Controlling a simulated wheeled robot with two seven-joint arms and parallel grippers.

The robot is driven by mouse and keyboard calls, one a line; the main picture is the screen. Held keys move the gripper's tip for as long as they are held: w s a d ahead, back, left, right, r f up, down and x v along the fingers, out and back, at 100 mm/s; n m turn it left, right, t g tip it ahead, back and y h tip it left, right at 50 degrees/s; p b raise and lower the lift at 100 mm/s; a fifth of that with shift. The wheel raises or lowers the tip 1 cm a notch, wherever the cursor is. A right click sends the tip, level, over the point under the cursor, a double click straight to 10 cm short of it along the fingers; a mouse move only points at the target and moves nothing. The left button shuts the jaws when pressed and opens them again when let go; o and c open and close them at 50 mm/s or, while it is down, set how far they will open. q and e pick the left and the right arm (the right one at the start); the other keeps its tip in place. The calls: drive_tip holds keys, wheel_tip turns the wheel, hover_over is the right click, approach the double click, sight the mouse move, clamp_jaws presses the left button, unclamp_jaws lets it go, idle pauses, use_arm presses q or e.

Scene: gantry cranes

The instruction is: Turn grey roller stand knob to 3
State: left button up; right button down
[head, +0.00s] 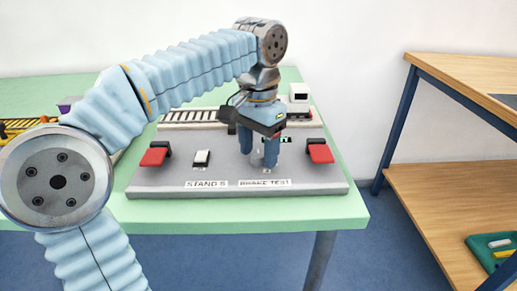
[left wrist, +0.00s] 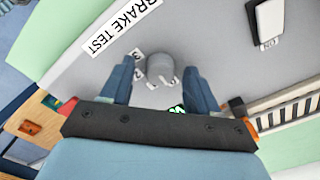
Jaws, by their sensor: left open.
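The grey knob (left wrist: 160,66) is a short round knob on the grey panel (head: 225,170). In the left wrist view it lies between the two fingers of my open left gripper (left wrist: 159,76), with gaps on both sides. Small white number tags (left wrist: 137,74) sit around it; I cannot surely read its setting. In the head view my left gripper (head: 263,160) points down at the panel behind the "BRAKE TEST" label (head: 264,183), and its fingers hide the knob. My right gripper is not in view.
A white rocker switch (head: 201,158) stands by the "STANDS" label (head: 206,184). Red stands (head: 154,156) and (head: 320,152) flank the panel's controls. A rail track (head: 190,116) runs behind. A wooden shelf unit (head: 450,175) stands apart at right.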

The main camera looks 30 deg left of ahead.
use_arm(q)
drive_tip(key=shift+c, duration=0.3)
drive_tip(key=c, duration=1)
